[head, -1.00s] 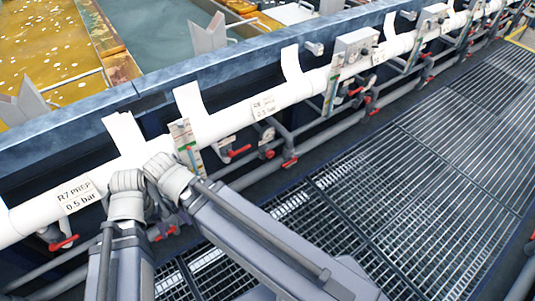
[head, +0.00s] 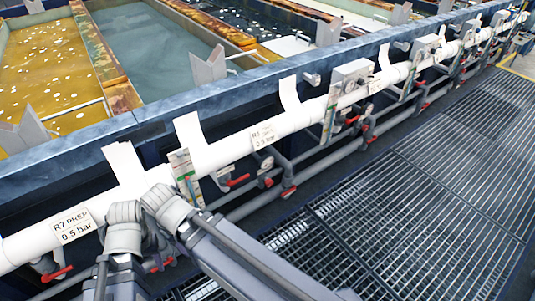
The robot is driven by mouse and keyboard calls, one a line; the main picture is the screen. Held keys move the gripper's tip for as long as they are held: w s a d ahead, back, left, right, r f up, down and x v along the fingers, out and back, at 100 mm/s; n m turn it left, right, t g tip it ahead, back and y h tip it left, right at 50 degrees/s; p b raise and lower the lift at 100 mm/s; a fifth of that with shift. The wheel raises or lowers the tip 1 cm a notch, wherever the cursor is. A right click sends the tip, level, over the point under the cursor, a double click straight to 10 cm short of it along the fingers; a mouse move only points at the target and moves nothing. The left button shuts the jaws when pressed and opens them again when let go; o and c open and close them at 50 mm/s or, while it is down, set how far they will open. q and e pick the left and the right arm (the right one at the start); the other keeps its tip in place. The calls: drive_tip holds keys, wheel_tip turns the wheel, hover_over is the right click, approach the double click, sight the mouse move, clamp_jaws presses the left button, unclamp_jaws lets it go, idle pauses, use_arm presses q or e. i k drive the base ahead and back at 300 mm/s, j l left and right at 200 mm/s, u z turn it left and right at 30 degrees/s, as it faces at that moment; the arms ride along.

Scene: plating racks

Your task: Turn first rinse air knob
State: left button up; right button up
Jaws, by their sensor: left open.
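Red-handled valves hang under a long white pipe (head: 225,148). One red handle (head: 57,273) is at the lower left, one (head: 162,265) is beside my arm, and another (head: 238,180) is right of a flow gauge (head: 186,178). A label (head: 73,226) reads "R7 PREP 0.5 bar"; a second label (head: 263,136) also reads 0.5 bar. I cannot tell which handle is the first rinse air knob. My left gripper (head: 154,243) is mostly hidden among my grey arm joints, below the white pipe, with no object visible in it. My right gripper is not in view.
A blue tank rim (head: 165,100) runs behind the pipe, with yellow and grey-green baths beyond. White upright brackets (head: 124,162) rise from the pipe. A grey lower pipe (head: 245,205) runs along the front. The grated walkway (head: 430,180) at right is clear.

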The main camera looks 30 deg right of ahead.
sight(269, 183)
drive_tip(key=i+l+z, duration=0.25)
drive_tip(key=l, duration=0.25)
drive_tip(key=l+z, duration=0.3)
drive_tip(key=l, duration=0.2)
drive_tip(key=i+l+z, duration=0.5)
drive_tip(key=l, duration=0.3)
drive_tip(key=i, duration=0.05)
